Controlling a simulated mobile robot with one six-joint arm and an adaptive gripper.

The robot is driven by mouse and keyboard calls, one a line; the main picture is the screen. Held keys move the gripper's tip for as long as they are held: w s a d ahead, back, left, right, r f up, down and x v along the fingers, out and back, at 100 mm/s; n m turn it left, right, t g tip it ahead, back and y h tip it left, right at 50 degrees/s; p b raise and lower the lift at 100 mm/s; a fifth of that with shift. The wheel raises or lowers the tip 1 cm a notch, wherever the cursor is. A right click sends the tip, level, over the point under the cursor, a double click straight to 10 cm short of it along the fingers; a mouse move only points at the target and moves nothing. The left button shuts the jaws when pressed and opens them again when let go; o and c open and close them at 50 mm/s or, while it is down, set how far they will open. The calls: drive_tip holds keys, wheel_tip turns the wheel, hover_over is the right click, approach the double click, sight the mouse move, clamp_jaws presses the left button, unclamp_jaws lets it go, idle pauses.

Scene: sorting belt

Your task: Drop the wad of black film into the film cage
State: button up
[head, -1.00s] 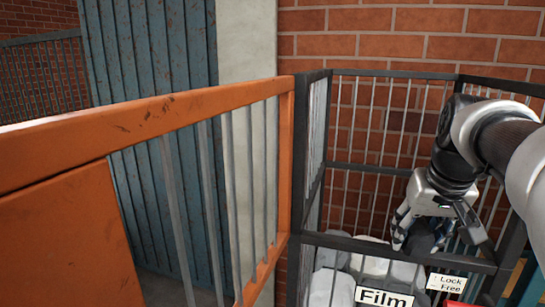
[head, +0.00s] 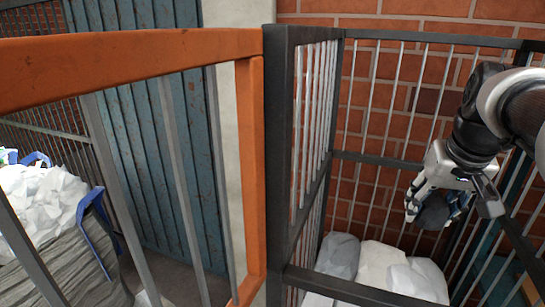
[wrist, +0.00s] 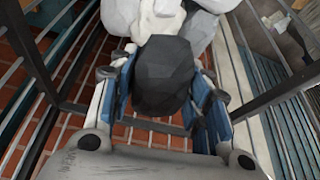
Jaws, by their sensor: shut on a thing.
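The wad of black film (head: 433,215) is a dark, faceted lump. It also fills the middle of the wrist view (wrist: 165,75). My gripper (head: 447,207) is shut on it, with blue-padded fingers on both sides in the wrist view (wrist: 160,85). The film cage (head: 350,289) has dark rails and thin grey bars. My gripper and the wad appear within the cage's outline, above pale film (head: 385,270) lying inside it. In the wrist view, cage rails run on both sides and the pale film (wrist: 155,18) lies beyond the wad. My fingers partly hide the wad.
An orange barred gate (head: 250,170) stands left of the cage, beside its dark corner post (head: 279,150). A brick wall (head: 400,110) rises behind. A grey bag (head: 60,265) heaped with white material stands at the far left. A blue corrugated panel (head: 150,150) stands behind the gate.

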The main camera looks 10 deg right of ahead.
wheel_tip(320, 180, down, 4)
drive_tip(key=b, duration=0.3)
drive_tip(key=shift+f, duration=0.2)
drive_tip(key=shift+w, duration=0.1)
drive_tip(key=o, duration=0.8)
drive_tip(key=shift+r, duration=0.1)
drive_tip(key=v, duration=1.2)
